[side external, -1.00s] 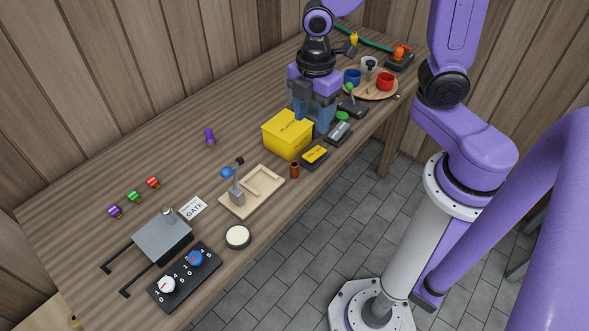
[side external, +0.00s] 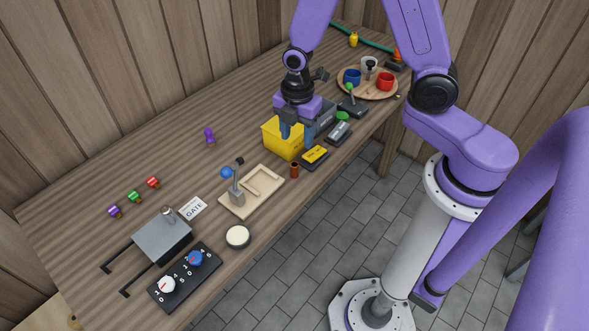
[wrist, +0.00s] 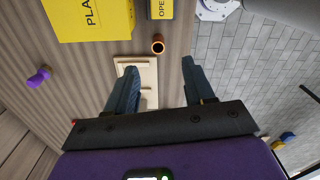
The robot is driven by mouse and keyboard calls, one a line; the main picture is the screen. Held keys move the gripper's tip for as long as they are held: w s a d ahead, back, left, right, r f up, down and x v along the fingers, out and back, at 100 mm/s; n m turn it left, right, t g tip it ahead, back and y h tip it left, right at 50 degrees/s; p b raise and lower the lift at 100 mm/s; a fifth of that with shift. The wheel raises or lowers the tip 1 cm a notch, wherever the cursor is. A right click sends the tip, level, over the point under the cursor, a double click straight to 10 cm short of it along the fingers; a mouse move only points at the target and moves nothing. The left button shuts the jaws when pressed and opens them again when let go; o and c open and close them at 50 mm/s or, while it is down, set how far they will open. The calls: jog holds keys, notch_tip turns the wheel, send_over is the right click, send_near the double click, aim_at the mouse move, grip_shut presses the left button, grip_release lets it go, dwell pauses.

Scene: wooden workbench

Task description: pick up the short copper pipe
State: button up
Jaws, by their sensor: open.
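The short copper pipe (side external: 294,170) stands upright near the front edge of the bench, between the wooden tray and the small black-and-yellow box. In the wrist view the pipe (wrist: 158,46) shows its open round end, beyond my fingertips and roughly between their lines. My gripper (side external: 297,132) is above the bench by the yellow box, up and slightly to the right of the pipe in the side view. Its two blue fingers (wrist: 159,72) are spread apart with nothing between them. It does not touch the pipe.
The yellow box (side external: 276,140) and the black-and-yellow box (side external: 315,156) stand close by. The wooden tray (side external: 266,203) with a lever and blue ball lies left of the pipe. A round white-topped disc (side external: 238,236) sits near the front edge.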

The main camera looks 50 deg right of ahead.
aim_at(295, 165)
notch_tip(295, 165, down, 6)
jog(key=shift+f, duration=0.1)
jog(key=shift+w+a+f, duration=0.1)
jog(key=shift+a+f, duration=0.05)
jog(key=shift+f, duration=1.15)
jog(key=shift+w+a+f, duration=0.1)
jog(key=shift+a+f, duration=0.05)
jog(key=shift+f, duration=1.15)
grip_shut()
